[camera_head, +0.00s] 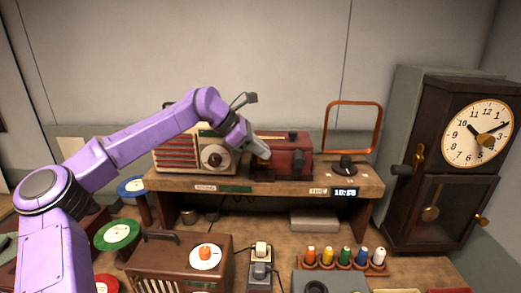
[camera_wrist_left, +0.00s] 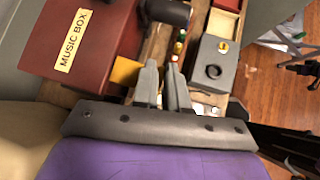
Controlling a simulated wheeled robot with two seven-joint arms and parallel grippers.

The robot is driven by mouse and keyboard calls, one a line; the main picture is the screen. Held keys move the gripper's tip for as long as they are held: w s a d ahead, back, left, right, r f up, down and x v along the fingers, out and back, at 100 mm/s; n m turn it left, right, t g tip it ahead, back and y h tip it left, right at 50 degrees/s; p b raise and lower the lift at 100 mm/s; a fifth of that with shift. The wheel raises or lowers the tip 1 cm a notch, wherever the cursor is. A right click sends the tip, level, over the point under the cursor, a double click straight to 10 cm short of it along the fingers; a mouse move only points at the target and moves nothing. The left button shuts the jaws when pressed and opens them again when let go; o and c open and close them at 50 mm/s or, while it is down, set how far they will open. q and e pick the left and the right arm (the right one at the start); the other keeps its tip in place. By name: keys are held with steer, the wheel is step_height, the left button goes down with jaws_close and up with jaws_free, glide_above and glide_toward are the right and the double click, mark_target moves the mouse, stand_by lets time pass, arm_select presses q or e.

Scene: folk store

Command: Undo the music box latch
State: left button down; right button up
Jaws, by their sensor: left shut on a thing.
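The music box (camera_head: 285,158) is a dark red box on the raised wooden shelf in the head view. Its red side and "MUSIC BOX" label (camera_wrist_left: 70,40) show in the left wrist view. A yellow-gold latch piece (camera_wrist_left: 126,72) stands at the box's edge, against my left finger. My left gripper (camera_head: 262,153) is at the box's left end. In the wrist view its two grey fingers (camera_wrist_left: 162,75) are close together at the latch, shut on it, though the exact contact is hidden. My right gripper is not in view.
A cream and red radio (camera_head: 200,150) stands close left of the music box. A tall clock (camera_head: 445,160) is at far right. A brown radio (camera_head: 180,262) and coloured thread spools (camera_head: 345,257) sit below.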

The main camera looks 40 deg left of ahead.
arm_select(q)
steer(key=c, duration=1.2)
jaws_free()
steer(key=shift+s+a+r, duration=0.1)
steer(key=shift+s, duration=0.05)
steer(key=b+v, duration=0.3)
steer(key=v, duration=0.7)
steer(key=shift+s+a+r, duration=0.1)
steer(key=shift+r, duration=0.05)
